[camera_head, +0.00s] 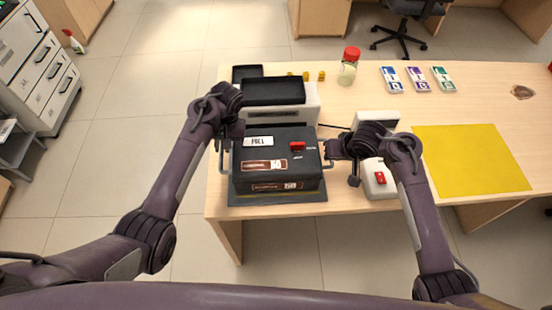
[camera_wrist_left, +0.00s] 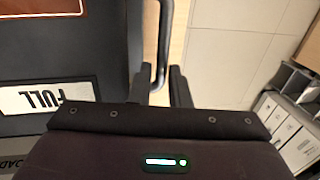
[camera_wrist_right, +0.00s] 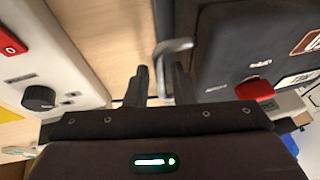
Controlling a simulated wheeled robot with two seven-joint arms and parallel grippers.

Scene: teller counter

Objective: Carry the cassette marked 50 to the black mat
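The black cassette marked 50 (camera_head: 275,160) is at the left front of the table, upright, with a white FULL label, a red tab and a brown 50 label. It appears to rest on a dark mat (camera_head: 280,198) whose front strip shows. My right gripper (camera_head: 329,158) is at the right handle; in the right wrist view that handle (camera_wrist_right: 172,48) lies between narrowly spaced fingers. The cassette's underside is hidden.
A black-topped machine (camera_head: 275,95) stands right behind the cassette. A white device with a red switch (camera_head: 380,180) is close on the right. A yellow mat (camera_head: 470,160) lies bare farther right. A red-lidded jar (camera_head: 349,67) and banknote bundles (camera_head: 418,80) are at the back.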

